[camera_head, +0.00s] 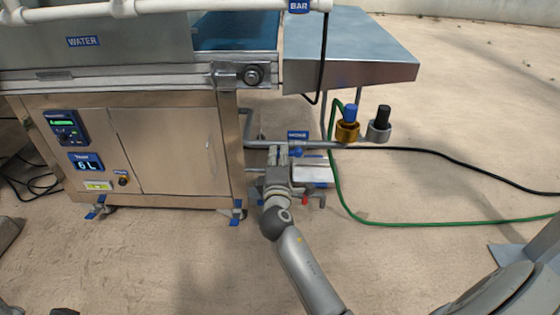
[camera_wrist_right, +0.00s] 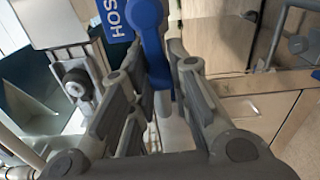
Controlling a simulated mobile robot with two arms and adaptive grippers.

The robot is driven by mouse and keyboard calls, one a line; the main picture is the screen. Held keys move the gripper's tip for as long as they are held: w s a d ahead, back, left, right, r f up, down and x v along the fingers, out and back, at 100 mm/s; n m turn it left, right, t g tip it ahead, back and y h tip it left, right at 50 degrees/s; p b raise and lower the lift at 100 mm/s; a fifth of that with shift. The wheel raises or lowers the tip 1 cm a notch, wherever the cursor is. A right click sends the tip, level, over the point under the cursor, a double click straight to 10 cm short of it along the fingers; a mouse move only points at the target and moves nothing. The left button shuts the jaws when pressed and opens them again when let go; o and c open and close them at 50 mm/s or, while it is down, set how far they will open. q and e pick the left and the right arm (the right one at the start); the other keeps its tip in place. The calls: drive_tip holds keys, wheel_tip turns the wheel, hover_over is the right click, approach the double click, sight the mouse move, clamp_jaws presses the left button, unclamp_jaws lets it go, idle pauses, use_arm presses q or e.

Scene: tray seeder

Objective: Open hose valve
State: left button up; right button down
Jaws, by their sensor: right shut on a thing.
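The hose valve sits on the pipework beside the steel cabinet, under a blue HOSE label (camera_head: 298,135). The same label (camera_wrist_right: 115,20) shows in the right wrist view. The valve's blue handle (camera_wrist_right: 157,50) stands between the fingers of my right gripper (camera_wrist_right: 160,62), which is shut on it. In the head view my right gripper (camera_head: 282,155) reaches the pipework from below and hides most of the valve. I do not make out my left gripper.
The steel cabinet (camera_head: 170,155) with a control panel stands left of the valve. A green hose (camera_head: 345,205) and a black hose (camera_head: 450,158) run right across the floor. Brass and grey fittings with blue and black tops (camera_head: 347,130) are right of the valve. A steel tabletop (camera_head: 365,50) overhangs behind.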

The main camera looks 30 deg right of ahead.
drive_tip(key=shift+r+m, duration=0.15)
drive_tip(key=shift+m, duration=0.25)
idle(0.3)
drive_tip(key=c, duration=1.3)
unclamp_jaws()
drive_tip(key=shift+c, duration=0.2)
drive_tip(key=v, duration=1.2)
